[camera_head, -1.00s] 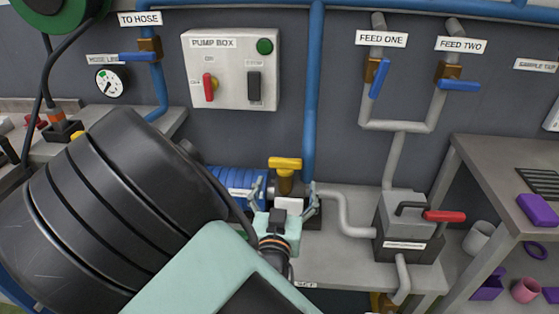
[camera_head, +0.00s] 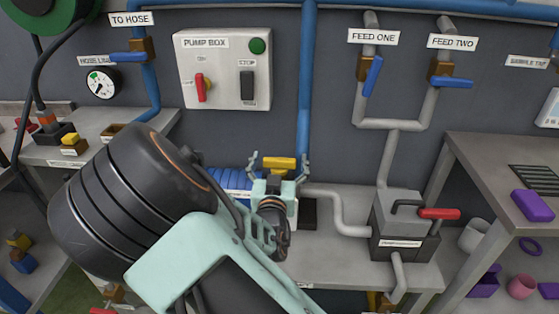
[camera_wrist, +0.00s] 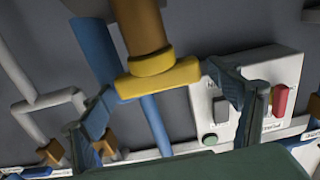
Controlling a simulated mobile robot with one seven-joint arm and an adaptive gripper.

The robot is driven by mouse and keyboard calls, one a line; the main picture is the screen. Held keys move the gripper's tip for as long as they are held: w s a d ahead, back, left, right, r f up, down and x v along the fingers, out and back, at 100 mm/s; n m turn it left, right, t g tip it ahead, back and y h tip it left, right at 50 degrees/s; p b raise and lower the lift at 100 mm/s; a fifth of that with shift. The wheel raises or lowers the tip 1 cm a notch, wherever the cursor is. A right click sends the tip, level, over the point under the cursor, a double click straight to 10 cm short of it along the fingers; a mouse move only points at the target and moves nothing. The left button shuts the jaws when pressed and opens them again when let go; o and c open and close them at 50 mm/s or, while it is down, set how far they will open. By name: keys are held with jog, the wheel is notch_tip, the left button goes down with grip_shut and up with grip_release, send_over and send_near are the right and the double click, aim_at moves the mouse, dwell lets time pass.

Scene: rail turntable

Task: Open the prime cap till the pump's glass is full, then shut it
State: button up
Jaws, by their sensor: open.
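The yellow bar-shaped cap (camera_head: 279,163), which looks like the prime cap, sits on top of the pump (camera_head: 228,178), whose blue ribbed body shows left of my gripper. My gripper (camera_head: 279,170) is open, with one finger on each side of the cap. In the wrist view the cap (camera_wrist: 160,79) and its brown neck lie between the spread fingers (camera_wrist: 166,92), with gaps on both sides. No grip shows. The pump's glass cannot be made out; my gripper and wrist cover the pump's front.
The pump box (camera_head: 222,70) with its red switch is on the wall behind. A blue pipe (camera_head: 306,100) rises close behind the cap. A grey pipe (camera_head: 340,210) leads right to a grey box with a red-handled lever (camera_head: 438,214). Feed valves (camera_head: 373,75) are upper right.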

jog(key=c, duration=1.2)
